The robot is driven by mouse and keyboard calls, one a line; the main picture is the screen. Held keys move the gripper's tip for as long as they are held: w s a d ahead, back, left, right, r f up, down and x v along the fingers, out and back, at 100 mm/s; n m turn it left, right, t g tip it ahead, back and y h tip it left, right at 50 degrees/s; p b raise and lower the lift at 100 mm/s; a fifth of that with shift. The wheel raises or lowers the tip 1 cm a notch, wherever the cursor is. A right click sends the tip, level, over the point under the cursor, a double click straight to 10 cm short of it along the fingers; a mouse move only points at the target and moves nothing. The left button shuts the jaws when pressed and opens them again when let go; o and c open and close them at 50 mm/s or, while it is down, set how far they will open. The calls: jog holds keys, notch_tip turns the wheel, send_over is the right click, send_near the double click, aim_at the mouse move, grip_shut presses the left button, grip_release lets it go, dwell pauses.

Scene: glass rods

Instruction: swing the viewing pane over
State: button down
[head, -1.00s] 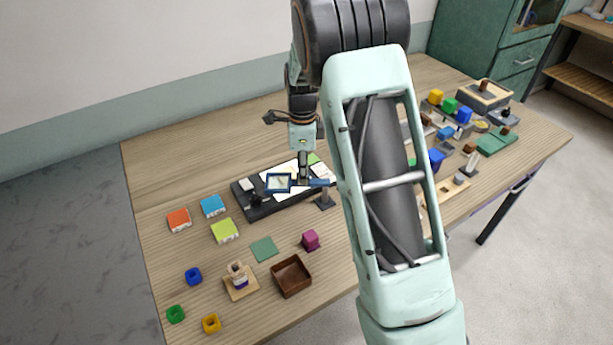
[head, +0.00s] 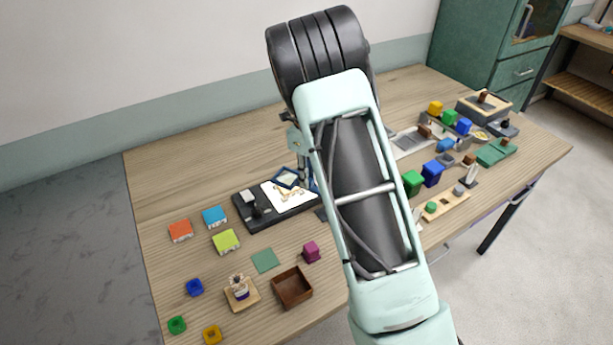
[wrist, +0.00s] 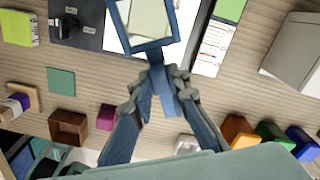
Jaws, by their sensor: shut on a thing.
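The viewing pane (head: 287,177) is a blue square frame with a clear middle and a blue handle. In the head view it appears tilted, over the back of a white sheet (head: 295,194) on a dark board (head: 243,213). In the wrist view the pane (wrist: 145,46) is at the top, cut by the edge. My gripper (wrist: 164,82) is shut on the pane's handle, with a finger on each side. My arm hides most of the gripper and the pane's right side in the head view. I cannot tell whether the pane touches the sheet.
A magenta cube (head: 311,251), a brown open box (head: 292,288) and a green square (head: 265,260) lie in front. Several coloured blocks and fixtures crowd the table's right side. The back left of the table (head: 190,160) is clear.

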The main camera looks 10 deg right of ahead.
jog(key=shift+w, duration=0.1)
jog(key=c, duration=1.8)
grip_release()
jog(key=shift+c, duration=0.2)
notch_tip(320, 180, up, 12)
jog(key=shift+r, duration=0.1)
